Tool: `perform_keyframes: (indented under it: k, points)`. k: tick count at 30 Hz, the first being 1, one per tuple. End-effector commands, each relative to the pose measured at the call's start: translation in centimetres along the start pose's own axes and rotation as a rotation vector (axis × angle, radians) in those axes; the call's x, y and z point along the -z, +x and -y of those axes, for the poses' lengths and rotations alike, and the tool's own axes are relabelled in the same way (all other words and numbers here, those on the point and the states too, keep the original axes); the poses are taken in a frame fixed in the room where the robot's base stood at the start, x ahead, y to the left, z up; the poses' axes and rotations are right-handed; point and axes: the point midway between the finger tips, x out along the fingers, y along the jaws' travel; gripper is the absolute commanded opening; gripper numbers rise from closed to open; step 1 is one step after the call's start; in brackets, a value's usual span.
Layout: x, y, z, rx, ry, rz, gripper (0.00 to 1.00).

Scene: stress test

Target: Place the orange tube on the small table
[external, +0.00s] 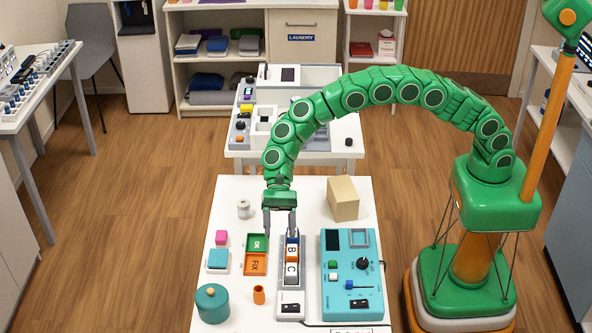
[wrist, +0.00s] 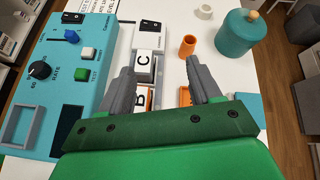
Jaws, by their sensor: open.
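A small orange tube (external: 259,295) stands upright near the front of the white table (external: 325,192), beside a teal lidded pot. It also shows in the wrist view (wrist: 188,46), upper middle, with its open top visible. My gripper (external: 280,234) is open and points down over the back part of a grey device with lettered blocks. In the wrist view its two fingers (wrist: 160,68) are spread with no object held between them. The tube is apart from the fingers, nearer the table's front edge. A second white table (external: 239,147) stands behind, bearing equipment.
The lettered device (external: 291,280) is under my gripper. A teal control box (external: 352,280) is to its right, the pot (external: 212,303) left of the tube.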

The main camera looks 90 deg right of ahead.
Motion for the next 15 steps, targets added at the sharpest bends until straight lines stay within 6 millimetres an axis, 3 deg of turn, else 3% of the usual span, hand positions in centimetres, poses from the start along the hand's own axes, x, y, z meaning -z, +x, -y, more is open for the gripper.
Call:
perform_keyframes:
  k: [15]
  points:
    - [-4.8,-8.9,-7.9,-0.112,-0.257,-0.152,0.63]
